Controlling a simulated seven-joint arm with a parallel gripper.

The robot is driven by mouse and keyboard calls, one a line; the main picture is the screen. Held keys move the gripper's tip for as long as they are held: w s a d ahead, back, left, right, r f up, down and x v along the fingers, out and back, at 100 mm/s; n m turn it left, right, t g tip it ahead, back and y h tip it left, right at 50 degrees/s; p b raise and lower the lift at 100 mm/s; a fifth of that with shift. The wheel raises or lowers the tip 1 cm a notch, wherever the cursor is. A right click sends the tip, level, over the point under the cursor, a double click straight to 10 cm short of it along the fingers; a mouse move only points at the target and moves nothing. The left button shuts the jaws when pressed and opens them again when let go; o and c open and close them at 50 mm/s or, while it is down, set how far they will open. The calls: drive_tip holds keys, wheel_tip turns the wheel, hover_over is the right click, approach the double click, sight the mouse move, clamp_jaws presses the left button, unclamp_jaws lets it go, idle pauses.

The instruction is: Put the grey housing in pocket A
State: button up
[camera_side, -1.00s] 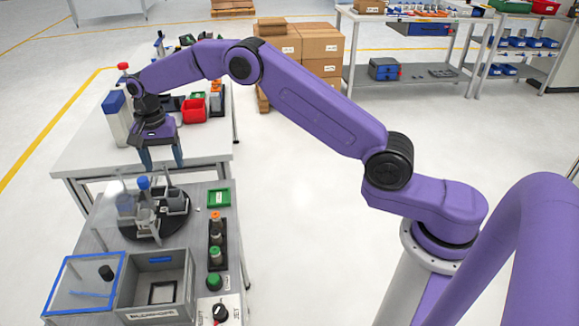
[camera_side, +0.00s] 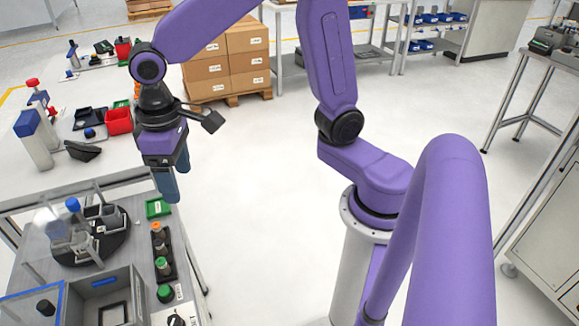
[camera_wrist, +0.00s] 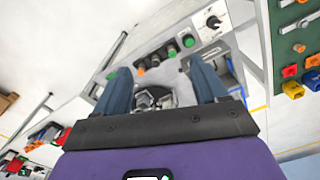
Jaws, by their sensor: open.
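A black round turntable (camera_side: 112,246) stands on the near grey bench, carrying several grey parts (camera_side: 82,247), upright grey plates and a blue-capped bottle (camera_side: 73,205). I cannot tell which grey part is the housing, and no pocket letter is legible. My gripper (camera_side: 170,198) points down over the right back part of this bench, above and right of the turntable, near a small green tray (camera_side: 158,208). In the wrist view my gripper (camera_wrist: 160,78) has its two blue-grey fingers apart with nothing held between them. The turntable (camera_wrist: 153,97) partly shows between the fingers.
A grey bin (camera_side: 138,290) and a blue-rimmed clear box (camera_side: 20,308) stand at the bench front. Buttons (camera_side: 162,265) line its right side. A white table behind holds bottles, a red bin (camera_side: 118,121) and a black device (camera_side: 83,151). Open floor lies right.

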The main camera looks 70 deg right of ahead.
drive_tip(key=s+d+f+n, duration=0.1)
drive_tip(key=s+d+n, duration=0.3)
drive_tip(key=s, duration=0.5)
drive_tip(key=s+d+f+n, duration=0.1)
drive_tip(key=s+d+n, duration=0.3)
drive_tip(key=s+d, duration=0.3)
drive_tip(key=shift+s+d, duration=0.2)
drive_tip(key=shift+s, duration=0.85)
